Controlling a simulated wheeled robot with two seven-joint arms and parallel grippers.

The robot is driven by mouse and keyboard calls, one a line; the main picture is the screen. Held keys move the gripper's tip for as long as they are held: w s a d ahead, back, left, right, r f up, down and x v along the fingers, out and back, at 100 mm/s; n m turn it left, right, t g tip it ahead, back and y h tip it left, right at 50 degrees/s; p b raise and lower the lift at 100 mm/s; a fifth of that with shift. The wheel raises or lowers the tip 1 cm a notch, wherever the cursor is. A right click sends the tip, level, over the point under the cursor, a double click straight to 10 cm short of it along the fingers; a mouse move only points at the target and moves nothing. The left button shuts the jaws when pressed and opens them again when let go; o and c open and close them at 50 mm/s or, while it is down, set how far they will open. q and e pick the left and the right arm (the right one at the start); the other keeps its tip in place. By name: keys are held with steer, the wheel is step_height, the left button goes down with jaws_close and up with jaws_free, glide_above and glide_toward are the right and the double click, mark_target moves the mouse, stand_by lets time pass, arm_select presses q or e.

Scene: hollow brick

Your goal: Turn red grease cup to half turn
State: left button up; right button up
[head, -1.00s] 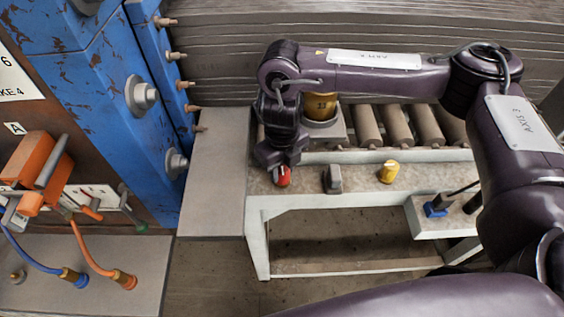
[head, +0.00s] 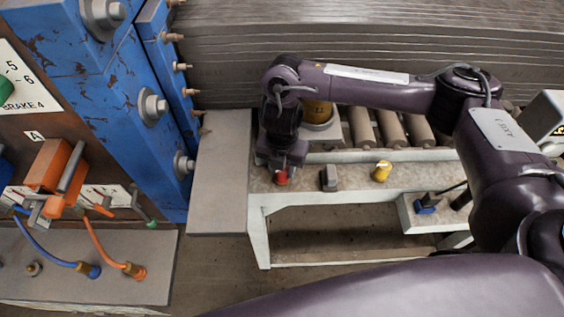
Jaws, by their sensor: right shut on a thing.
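The red grease cup (head: 281,178) stands at the left end of the pale bench (head: 345,180) in the head view. My right gripper (head: 280,170) reaches down over it from above and is shut on it; the gripper body hides the cup's upper part. How far the cup is turned cannot be told. A grey cup (head: 328,178) and a yellow cup (head: 382,171) stand to its right on the same bench, apart from the gripper. My left gripper is not in view.
A yellow-brown cylinder (head: 317,112) and several rollers (head: 390,128) lie behind the bench. A blue frame (head: 110,90) with bolts stands at the left. An orange lever block (head: 52,165) and hoses (head: 100,247) are at lower left. A small box with a blue part (head: 425,207) is at right.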

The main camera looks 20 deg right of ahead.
steer(key=m, duration=0.1)
steer(key=m+p, duration=0.1)
steer(key=m, duration=0.1)
steer(key=m+p, duration=0.1)
steer(key=shift+w+r+m, duration=0.15)
steer(key=shift+r+m, duration=0.15)
steer(key=shift+d+f+m+p, duration=0.1)
steer(key=shift+m+p, duration=0.7)
steer(key=shift+m, duration=0.6)
steer(key=o, duration=0.8)
steer(key=shift+o, duration=0.9)
steer(key=shift+f, duration=0.15)
steer(key=shift+r, duration=3.95)
